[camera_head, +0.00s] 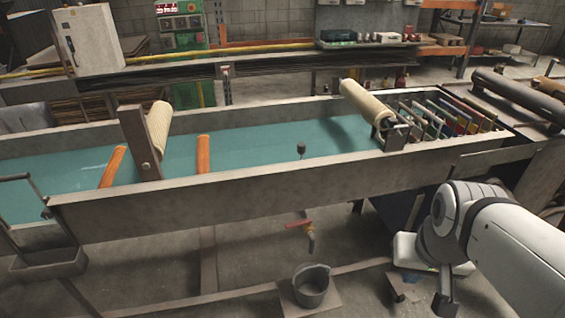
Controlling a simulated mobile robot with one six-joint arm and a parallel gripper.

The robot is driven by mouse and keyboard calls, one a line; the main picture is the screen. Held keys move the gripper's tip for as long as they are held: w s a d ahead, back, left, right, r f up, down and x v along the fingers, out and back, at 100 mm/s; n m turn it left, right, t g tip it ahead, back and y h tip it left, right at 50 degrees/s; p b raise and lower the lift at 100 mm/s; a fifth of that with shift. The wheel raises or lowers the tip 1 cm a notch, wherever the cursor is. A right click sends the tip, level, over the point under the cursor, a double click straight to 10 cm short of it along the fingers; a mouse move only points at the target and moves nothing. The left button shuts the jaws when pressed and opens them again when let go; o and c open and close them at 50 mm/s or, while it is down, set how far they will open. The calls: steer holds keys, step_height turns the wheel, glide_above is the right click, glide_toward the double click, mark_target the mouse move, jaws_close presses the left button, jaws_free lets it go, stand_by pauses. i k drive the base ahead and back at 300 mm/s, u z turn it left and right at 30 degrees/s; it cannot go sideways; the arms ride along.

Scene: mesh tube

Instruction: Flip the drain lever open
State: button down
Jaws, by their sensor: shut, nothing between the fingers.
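The drain lever (298,224) is a small red handle on a brass-coloured valve with a short spout (311,243). It sits below the front wall of the long tank, near the middle of the picture, and lies roughly level, pointing left. My gripper (445,303) is a small dark end hanging down under my white arm at the lower right. It is shut and empty, well to the right of the lever and apart from it. Fine detail of the fingers is too small to see.
A grey bucket (312,287) stands on a board under the spout. The long metal tank (200,207) holds teal liquid, with rollers across it. A frame leg (208,262) stands left of the valve.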

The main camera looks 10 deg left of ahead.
mark_target(307, 221)
steer(key=u, duration=0.45)
steer(key=i, duration=0.75)
steer(key=u, duration=0.35)
steer(key=k, duration=0.95)
steer(key=u, duration=0.15)
steer(key=i, duration=0.95)
steer(key=z, duration=0.1)
